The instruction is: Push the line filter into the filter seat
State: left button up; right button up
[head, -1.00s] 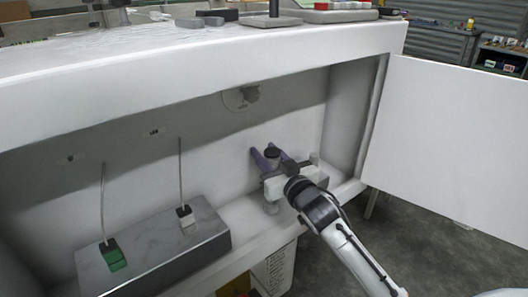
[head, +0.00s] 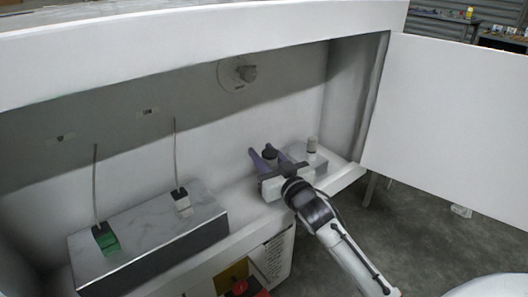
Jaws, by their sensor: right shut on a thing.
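My right gripper (head: 262,156), with purple fingers, is at the right end of the white cabinet's inside. It is shut on a small dark-topped piece (head: 270,153), which looks like the line filter; the fingers and wrist hide most of it. Just right of the gripper is a pale block (head: 318,162) with a short white cylinder (head: 312,145) upright on it. The gripper partly covers this block. I cannot tell which part is the filter seat, or whether the held piece touches anything. My left gripper is not in view.
A round plate with a grey knob (head: 246,73) is on the back wall. A marbled block (head: 150,240) at left carries a green-based piece (head: 105,238) and a white-and-dark piece (head: 182,203), each with a thin upright line. The open door (head: 455,125) bounds the right side.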

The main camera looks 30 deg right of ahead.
pick_arm(q)
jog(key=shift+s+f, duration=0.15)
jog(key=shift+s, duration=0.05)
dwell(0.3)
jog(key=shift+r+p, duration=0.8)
jog(key=shift+p, duration=0.05)
dwell(1.1)
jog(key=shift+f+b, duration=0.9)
jog(key=shift+b, duration=0.05)
pick_arm(e)
jog(key=shift+f, duration=1.8)
jog(key=o, duration=1.1)
jog(key=shift+f, duration=0.1)
jog(key=shift+s+a, duration=0.1)
jog(key=shift+s, duration=0.25)
jog(key=s, duration=0.3)
jog(key=s+p, duration=0.1)
jog(key=s, duration=0.1)
jog(key=s+a, duration=0.1)
jog(key=s, duration=0.2)
jog(key=shift+s+p, duration=0.3)
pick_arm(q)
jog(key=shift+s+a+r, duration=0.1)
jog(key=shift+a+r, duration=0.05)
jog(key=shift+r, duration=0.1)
pick_arm(e)
jog(key=shift+s, duration=0.5)
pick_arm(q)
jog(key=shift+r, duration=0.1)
